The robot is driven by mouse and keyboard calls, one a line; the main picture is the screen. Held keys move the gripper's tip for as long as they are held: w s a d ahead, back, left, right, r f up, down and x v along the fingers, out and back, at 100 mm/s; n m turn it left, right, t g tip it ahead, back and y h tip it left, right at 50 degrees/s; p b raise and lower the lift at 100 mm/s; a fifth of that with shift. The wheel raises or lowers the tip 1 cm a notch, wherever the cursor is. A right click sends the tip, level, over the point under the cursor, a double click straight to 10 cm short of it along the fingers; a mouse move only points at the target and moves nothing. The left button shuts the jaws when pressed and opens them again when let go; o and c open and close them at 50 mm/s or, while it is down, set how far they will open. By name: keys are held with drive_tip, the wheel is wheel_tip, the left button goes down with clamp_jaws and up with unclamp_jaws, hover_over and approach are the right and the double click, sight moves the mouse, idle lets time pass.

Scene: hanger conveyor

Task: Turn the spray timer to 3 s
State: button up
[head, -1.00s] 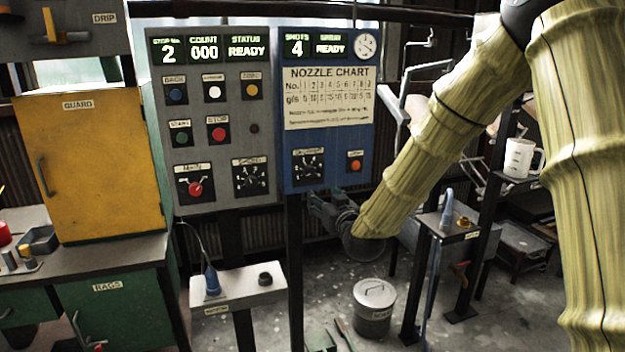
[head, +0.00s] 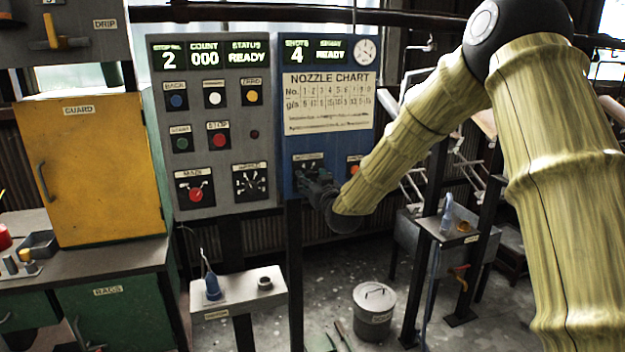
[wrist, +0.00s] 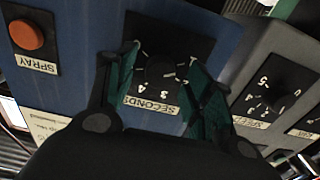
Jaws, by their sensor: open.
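The spray timer is the dial labelled SECONDS (wrist: 160,70) on the blue panel (head: 286,140). In the wrist view its black plate shows white numbers, with 3 and 4 readable; the picture is tilted, and I cannot tell where the pointer stands. My gripper (wrist: 165,75) is open, with one finger on each side of the dial's knob. Whether the fingers touch it I cannot tell. In the head view my gripper (head: 312,188) is in front of the dial and hides most of it.
The grey panel (head: 215,120) with a SPEED dial (wrist: 268,92) stands next to the blue one. The blue panel's display reads SHOTS 4 and READY.

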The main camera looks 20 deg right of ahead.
drive_tip(key=shift+w, duration=0.25)
drive_tip(key=c, duration=1)
drive_tip(key=shift+c, duration=0.2)
drive_tip(key=shift+m, duration=0.3)
